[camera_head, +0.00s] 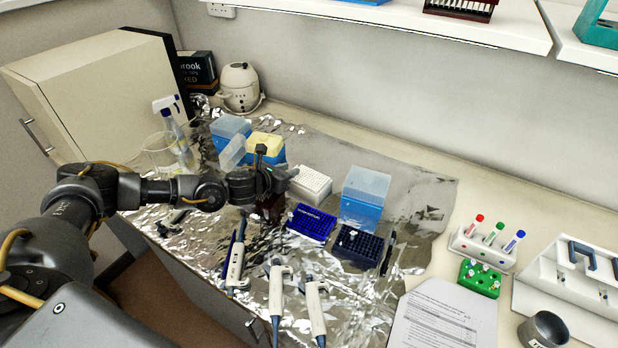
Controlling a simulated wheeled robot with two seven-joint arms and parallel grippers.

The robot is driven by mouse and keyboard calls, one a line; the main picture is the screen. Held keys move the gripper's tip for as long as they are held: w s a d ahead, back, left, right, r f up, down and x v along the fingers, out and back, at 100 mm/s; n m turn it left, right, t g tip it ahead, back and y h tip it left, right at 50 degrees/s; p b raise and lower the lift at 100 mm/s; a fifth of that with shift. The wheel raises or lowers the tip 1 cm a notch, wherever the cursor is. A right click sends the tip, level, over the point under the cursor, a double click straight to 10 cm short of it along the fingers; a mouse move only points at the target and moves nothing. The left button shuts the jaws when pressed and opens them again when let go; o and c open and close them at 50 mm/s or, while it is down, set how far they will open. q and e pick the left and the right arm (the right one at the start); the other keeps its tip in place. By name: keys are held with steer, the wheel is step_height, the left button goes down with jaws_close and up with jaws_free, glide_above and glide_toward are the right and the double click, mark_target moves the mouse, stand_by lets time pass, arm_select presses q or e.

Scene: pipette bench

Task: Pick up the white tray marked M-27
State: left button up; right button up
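A white tray with a grid of holes (311,186) sits on the foil-covered bench near the middle; I cannot read any M-27 mark on it. My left arm reaches in from the left, and its gripper (284,180) is just left of the white tray, close to its left edge. The gripper's fingers are small and dark here, so I cannot tell whether they are open or shut, or whether they touch the tray. The gripper partly covers a dark red object (268,208) below it. My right gripper is not in view.
A blue rack (312,223) and a dark blue rack with a raised clear lid (366,190) stand right of and in front of the tray. A yellow-topped box (266,145) is behind the gripper. Several pipettes (276,290) lie in front. Tube racks (481,246) and paper (440,318) are right.

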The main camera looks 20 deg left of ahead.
arm_select(q)
steer(key=shift+x, duration=0.95)
steer(key=shift+a, duration=0.1)
jaws_close()
